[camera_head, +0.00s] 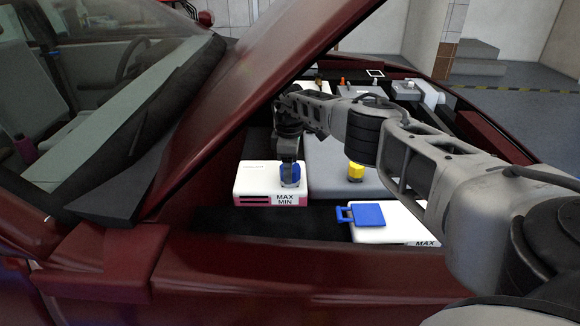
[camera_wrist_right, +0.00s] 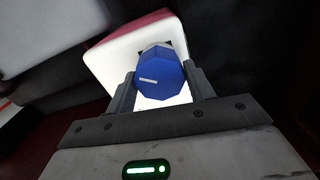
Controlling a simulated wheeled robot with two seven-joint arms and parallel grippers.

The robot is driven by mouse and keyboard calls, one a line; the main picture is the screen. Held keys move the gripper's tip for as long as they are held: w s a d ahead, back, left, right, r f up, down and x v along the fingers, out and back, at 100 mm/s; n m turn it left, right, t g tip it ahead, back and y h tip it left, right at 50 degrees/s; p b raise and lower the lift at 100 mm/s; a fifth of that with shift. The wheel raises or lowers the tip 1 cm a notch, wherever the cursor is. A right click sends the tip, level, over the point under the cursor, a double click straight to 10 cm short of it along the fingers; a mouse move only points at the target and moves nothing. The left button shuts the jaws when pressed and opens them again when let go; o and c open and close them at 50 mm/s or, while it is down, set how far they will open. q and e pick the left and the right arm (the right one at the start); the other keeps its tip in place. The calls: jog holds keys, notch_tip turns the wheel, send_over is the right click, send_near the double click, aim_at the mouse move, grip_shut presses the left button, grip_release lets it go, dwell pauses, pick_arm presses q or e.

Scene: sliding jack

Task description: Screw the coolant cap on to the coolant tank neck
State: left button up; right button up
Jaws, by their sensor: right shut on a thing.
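The coolant tank (camera_head: 250,178) is a white box with a pink lower band and MAX/MIN marks, at the left of the engine bay. It also shows in the right wrist view (camera_wrist_right: 112,58). The blue faceted coolant cap (camera_head: 290,176) is at the tank's top right, where the neck is. In the right wrist view the cap (camera_wrist_right: 162,78) sits between the fingers of my right gripper (camera_wrist_right: 162,92). That gripper (camera_head: 290,166) points down and is shut on the cap. The cap hides most of the neck, so I cannot tell how it is seated. My left gripper is not in view.
A white reservoir (camera_head: 393,228) with a blue flip lid (camera_head: 367,215) stands at the front right. A yellow cap (camera_head: 355,171) sits on the grey engine cover (camera_head: 325,178) behind it. The raised red hood (camera_head: 235,85) slants close to the left of my right arm.

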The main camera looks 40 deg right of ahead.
jog(key=shift+d+m, duration=0.1)
jog(key=shift+m, duration=0.4)
grip_shut()
jog(key=o, duration=1.6)
grip_release()
jog(key=shift+s, duration=0.1)
jog(key=shift+c, duration=0.2)
notch_tip(320, 180, up, 7)
jog(key=shift+f+p, duration=0.2)
jog(key=shift+p, duration=0.25)
jog(key=shift+r, duration=0.45)
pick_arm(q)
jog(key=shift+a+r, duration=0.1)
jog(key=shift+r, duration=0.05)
pick_arm(e)
jog(key=shift+f, duration=0.1)
